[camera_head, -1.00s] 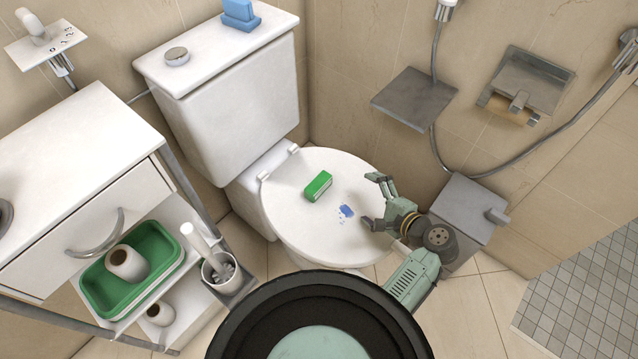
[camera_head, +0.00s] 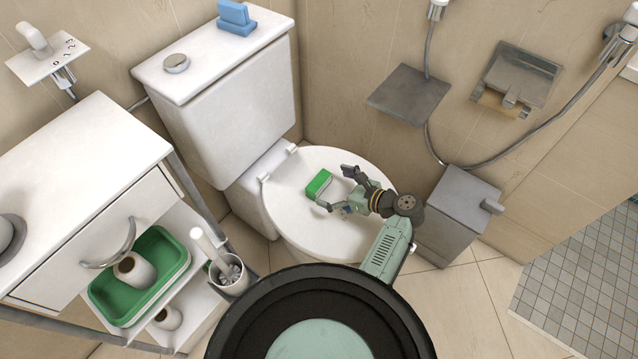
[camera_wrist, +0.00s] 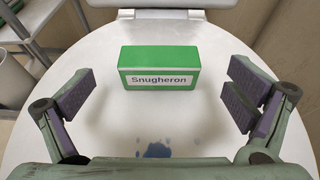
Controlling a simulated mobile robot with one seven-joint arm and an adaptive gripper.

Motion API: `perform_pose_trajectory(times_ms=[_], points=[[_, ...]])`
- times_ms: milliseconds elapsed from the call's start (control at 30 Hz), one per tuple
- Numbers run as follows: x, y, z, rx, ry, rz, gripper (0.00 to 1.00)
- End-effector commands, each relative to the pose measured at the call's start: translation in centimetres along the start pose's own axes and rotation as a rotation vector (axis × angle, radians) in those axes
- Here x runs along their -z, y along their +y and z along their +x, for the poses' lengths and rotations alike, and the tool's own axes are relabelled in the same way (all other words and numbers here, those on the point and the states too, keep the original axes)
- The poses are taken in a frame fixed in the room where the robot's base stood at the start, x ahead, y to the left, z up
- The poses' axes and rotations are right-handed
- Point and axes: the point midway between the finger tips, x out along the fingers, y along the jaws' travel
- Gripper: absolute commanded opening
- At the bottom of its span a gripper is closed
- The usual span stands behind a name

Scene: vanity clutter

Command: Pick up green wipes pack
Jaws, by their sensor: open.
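The green wipes pack (camera_head: 319,183) lies on the closed white toilet lid (camera_head: 297,222). In the wrist view the pack (camera_wrist: 159,68) is a green box with a white label reading "Snugheron", its long side facing me. My gripper (camera_head: 336,188) is over the lid, just to the right of the pack in the head view. In the wrist view my gripper (camera_wrist: 163,100) is wide open, one finger to each side, with the pack ahead between them. The fingers look apart from the pack, and nothing is held.
A blue patch (camera_wrist: 157,150) marks the lid in front of the pack. The toilet tank (camera_head: 238,105) stands behind, with a blue object (camera_head: 236,17) on top. A grey bin (camera_head: 456,215) is to the right. A toilet brush holder (camera_head: 229,275) and a white cabinet (camera_head: 75,165) are to the left.

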Motion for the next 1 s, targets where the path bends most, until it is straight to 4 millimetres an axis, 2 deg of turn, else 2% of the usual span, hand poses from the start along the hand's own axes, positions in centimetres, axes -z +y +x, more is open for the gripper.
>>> perform_pose_trajectory(times_ms=[400,667,1000], points=[[-0.2,0.1,5.0,0.0,0.0,-0.002,0.98],[-0.1,0.1,5.3,0.001,0.0,-0.002,0.98],[-0.1,0.1,5.2,0.001,0.0,-0.002,0.76]])
